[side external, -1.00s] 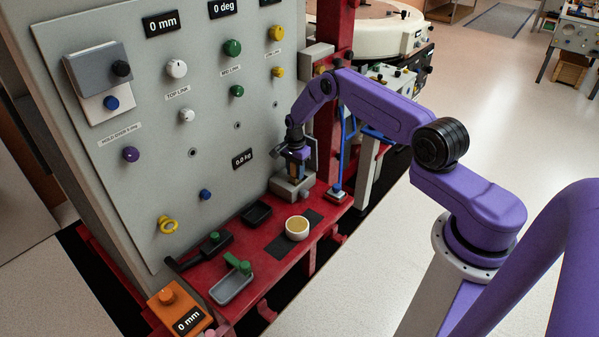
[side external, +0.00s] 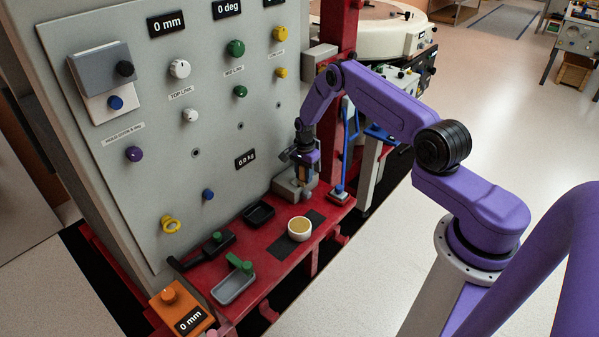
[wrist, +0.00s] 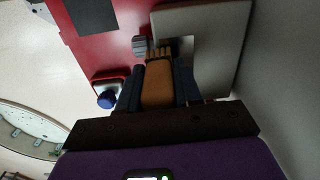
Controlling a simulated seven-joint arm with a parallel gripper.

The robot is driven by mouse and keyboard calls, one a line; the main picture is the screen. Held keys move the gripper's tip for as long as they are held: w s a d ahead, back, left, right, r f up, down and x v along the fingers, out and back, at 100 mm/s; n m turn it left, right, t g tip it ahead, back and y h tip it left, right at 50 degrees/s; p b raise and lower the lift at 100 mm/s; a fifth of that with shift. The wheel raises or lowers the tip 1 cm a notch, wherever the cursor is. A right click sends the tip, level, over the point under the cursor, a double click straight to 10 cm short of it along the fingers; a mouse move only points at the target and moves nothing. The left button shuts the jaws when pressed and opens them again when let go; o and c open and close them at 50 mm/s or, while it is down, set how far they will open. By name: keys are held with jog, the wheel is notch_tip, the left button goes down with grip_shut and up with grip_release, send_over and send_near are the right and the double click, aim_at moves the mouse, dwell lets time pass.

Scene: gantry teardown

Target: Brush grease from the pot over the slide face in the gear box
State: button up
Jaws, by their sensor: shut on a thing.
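My gripper (side external: 304,180) is at the far end of the red shelf, above the right part of the grey gear box (side external: 286,188). In the wrist view my gripper (wrist: 158,85) is shut on a brush with a tan handle (wrist: 158,82), its pale bristles (wrist: 160,52) pointing away from me. The bristles lie over the gear box (wrist: 212,22), near the edge of a lighter face (wrist: 183,50). I cannot tell if they touch it. The white grease pot (side external: 299,228) with yellow grease stands upright on a dark mat, nearer the camera.
A black tray (side external: 258,214), a grey tray (side external: 234,287) with a green-handled item and a dark tool (side external: 208,248) lie on the red shelf (side external: 268,247). The upright panel (side external: 120,190) with knobs borders the shelf. A blue-handled post (side external: 340,194) stands right of the box.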

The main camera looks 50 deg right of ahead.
jog(key=shift+w+r, duration=0.1)
jog(key=shift+r, duration=3.8)
